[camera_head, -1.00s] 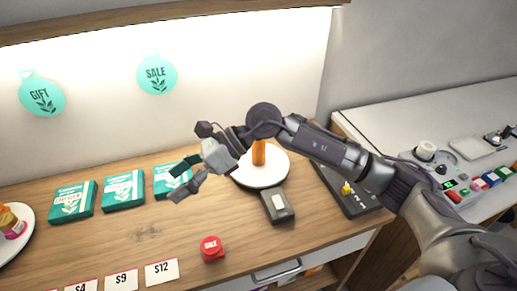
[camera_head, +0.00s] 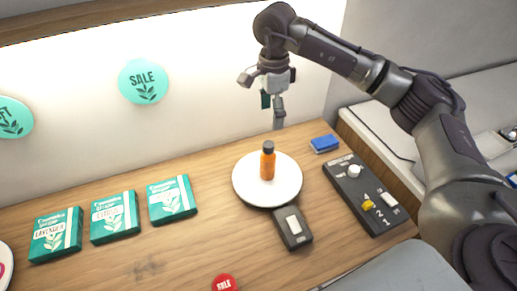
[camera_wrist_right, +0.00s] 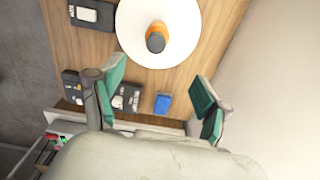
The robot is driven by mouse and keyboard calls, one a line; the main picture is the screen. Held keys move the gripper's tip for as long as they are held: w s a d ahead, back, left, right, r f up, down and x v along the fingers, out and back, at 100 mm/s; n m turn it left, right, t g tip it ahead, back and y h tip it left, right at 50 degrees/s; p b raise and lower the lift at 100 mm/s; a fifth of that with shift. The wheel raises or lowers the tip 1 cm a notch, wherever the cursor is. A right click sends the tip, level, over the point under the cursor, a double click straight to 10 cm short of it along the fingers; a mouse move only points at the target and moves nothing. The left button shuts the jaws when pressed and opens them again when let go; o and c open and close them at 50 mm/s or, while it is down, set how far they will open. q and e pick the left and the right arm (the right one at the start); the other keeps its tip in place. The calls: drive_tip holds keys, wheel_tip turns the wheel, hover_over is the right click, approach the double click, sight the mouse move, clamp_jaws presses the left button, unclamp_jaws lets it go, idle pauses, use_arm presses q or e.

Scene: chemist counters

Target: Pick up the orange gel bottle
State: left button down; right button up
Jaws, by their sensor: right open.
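The orange gel bottle (camera_head: 267,163) with a dark cap stands upright on a round white plate (camera_head: 246,190) on the wooden counter. My right gripper (camera_head: 271,108) is open and empty, pointing down, above and behind the bottle in the head view. In the right wrist view the bottle (camera_wrist_right: 156,38) is seen from above, past the open fingers (camera_wrist_right: 160,100) and apart from them. The white plate (camera_wrist_right: 128,30) lies around it. My left gripper is not in view.
A black device with a light button (camera_head: 293,228) stands in front of the plate. A blue block (camera_head: 324,144) and a black control panel (camera_head: 385,218) lie to the right. Several teal boxes (camera_head: 115,217) stand left. A red SALE button (camera_head: 225,283) is at the front.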

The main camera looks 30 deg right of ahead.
drive_tip(key=shift+f, duration=0.25)
drive_tip(key=p, duration=0.2)
hover_over(269, 144)
drive_tip(key=f, duration=0.2)
drive_tip(key=d+f, duration=0.1)
drive_tip(key=f, duration=0.1)
drive_tip(key=shift+s+f, duration=0.1)
drive_tip(key=shift+s, duration=0.25)
drive_tip(key=f, duration=0.2)
drive_tip(key=shift+w+a+f, duration=0.1)
drive_tip(key=shift+w+f, duration=0.1)
drive_tip(key=shift+f, duration=0.1)
drive_tip(key=shift+w+f, duration=0.15)
drive_tip(key=shift+f, duration=0.15)
drive_tip(key=f+p, duration=0.2)
drive_tip(key=p, duration=0.1)
drive_tip(key=shift+a+f, duration=0.15)
drive_tip(key=shift+a, duration=0.25)
wheel_tip(269, 144, down, 2)
drive_tip(key=shift+f, duration=0.2)
drive_tip(key=shift+f+p, duration=0.25)
drive_tip(key=shift+p, duration=0.05)
drive_tip(key=shift+f, duration=0.1)
drive_tip(key=c, duration=1.3)
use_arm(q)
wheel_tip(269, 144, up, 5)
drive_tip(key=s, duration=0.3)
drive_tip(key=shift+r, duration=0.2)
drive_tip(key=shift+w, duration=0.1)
